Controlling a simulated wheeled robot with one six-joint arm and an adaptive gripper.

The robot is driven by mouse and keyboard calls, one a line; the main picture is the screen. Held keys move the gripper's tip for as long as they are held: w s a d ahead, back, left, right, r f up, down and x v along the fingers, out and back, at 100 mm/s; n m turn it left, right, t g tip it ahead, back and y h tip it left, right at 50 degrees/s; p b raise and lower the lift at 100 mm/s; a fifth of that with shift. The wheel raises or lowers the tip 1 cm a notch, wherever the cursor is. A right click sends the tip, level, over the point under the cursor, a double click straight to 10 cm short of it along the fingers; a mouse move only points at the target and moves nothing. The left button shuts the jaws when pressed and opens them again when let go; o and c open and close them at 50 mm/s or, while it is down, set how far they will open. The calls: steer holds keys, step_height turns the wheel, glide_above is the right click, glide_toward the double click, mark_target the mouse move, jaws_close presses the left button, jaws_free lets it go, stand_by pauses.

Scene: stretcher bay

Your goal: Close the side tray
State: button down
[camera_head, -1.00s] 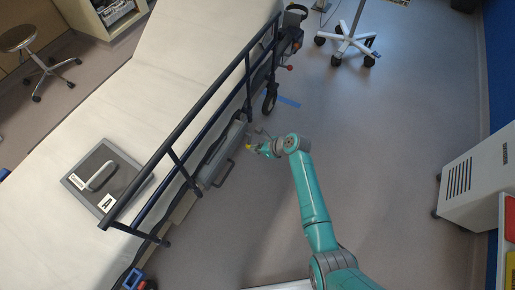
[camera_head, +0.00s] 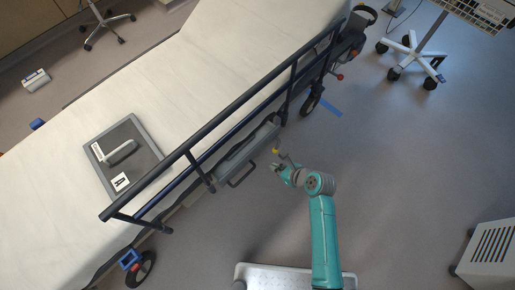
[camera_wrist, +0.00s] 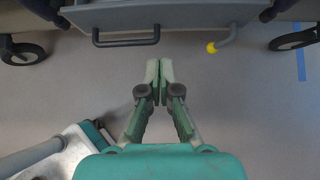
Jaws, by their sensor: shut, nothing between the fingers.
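The side tray (camera_head: 250,152) is a grey box on the near side of the stretcher, below the dark rail. It juts out from the stretcher's side, and a black handle (camera_head: 240,176) is on its front. In the wrist view the tray's grey front (camera_wrist: 185,14) crosses the top, with the black handle (camera_wrist: 125,42) at left of centre. A lever with a yellow knob (camera_wrist: 211,48) is at its right. My gripper (camera_head: 276,168) is right of the handle, near the lever. In the wrist view the fingertips (camera_wrist: 159,66) are together and empty, below the tray front and apart from it.
The stretcher (camera_head: 220,60) has a dark side rail (camera_head: 235,107) above the tray. A grey pad (camera_head: 145,150) marked A lies on the mattress. A wheeled stand (camera_head: 410,60) is at the upper right and a white cabinet (camera_head: 490,255) at the lower right. The floor between is clear.

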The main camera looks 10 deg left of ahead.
mark_target(249, 152)
steer(key=shift+w+a+r+x, duration=0.2)
steer(key=shift+a+r+x, duration=0.15)
steer(key=shift+x, duration=1.75)
steer(key=shift+w+a+r+x, duration=0.2)
steer(key=shift+r+x, duration=0.15)
steer(key=shift+x, duration=1.8)
steer(key=shift+w+a+r+x, duration=0.2)
steer(key=shift+a+r+x, duration=0.1)
steer(key=shift+x, duration=1.8)
steer(key=shift+w+a, duration=0.8)
steer(key=shift+a, duration=0.2)
steer(key=shift+d, duration=0.1)
